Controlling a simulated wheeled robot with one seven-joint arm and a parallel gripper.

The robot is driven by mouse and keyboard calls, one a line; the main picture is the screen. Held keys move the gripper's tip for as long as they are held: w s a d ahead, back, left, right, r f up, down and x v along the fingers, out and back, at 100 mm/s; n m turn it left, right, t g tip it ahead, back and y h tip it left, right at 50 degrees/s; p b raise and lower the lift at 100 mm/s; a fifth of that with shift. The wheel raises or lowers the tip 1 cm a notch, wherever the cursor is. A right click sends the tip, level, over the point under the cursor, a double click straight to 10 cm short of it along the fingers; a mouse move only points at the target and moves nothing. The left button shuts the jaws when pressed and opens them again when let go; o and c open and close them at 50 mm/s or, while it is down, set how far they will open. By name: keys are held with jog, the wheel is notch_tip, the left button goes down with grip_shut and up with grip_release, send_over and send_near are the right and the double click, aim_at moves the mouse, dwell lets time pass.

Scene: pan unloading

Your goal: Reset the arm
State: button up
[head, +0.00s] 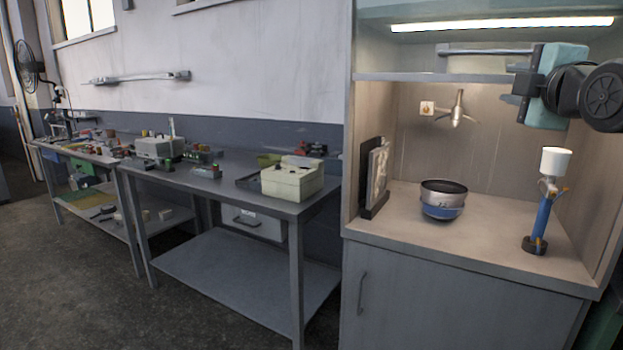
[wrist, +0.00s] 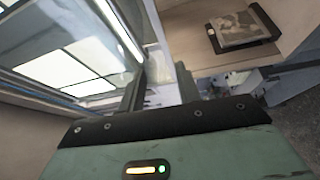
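My gripper (head: 517,88) is at the upper right of the head view, raised in front of the lit booth and pointing left. In the wrist view its two dark fingers (wrist: 162,88) stand apart with a gap between them. Nothing shows between the fingers. A pan (head: 443,188) with a dark inside and a silver side sits on the booth counter, on or in a blue bowl-like piece (head: 442,211). My gripper is well above and to the right of the pan, not touching it.
The booth counter (head: 400,215) also carries a blue stand with a white cup (head: 556,161) at right and a dark framed panel (head: 376,178) at left. A shelf with a light strip (head: 500,25) is overhead. A cluttered workbench (head: 225,180) stands to the left.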

jog(key=s+a+f+m+g+y, duration=0.25)
jog(key=s+a+f+g, duration=0.2)
jog(key=a+f, duration=0.6)
jog(key=s+a+f+m+g+y, duration=0.25)
jog(key=s+a+f+g, duration=0.2)
jog(key=a+f, duration=0.6)
jog(key=s+a+f+m+g+h, duration=0.1)
jog(key=s+f+g, duration=0.3)
jog(key=s, duration=0.5)
jog(key=s+a+f+m+g, duration=0.1)
jog(key=s+f+m+g, duration=0.1)
jog(key=s+f+g, duration=0.3)
jog(key=s+f, duration=0.3)
jog(key=s, duration=0.2)
jog(key=shift+h, duration=0.4)
jog(key=shift+a, duration=0.1)
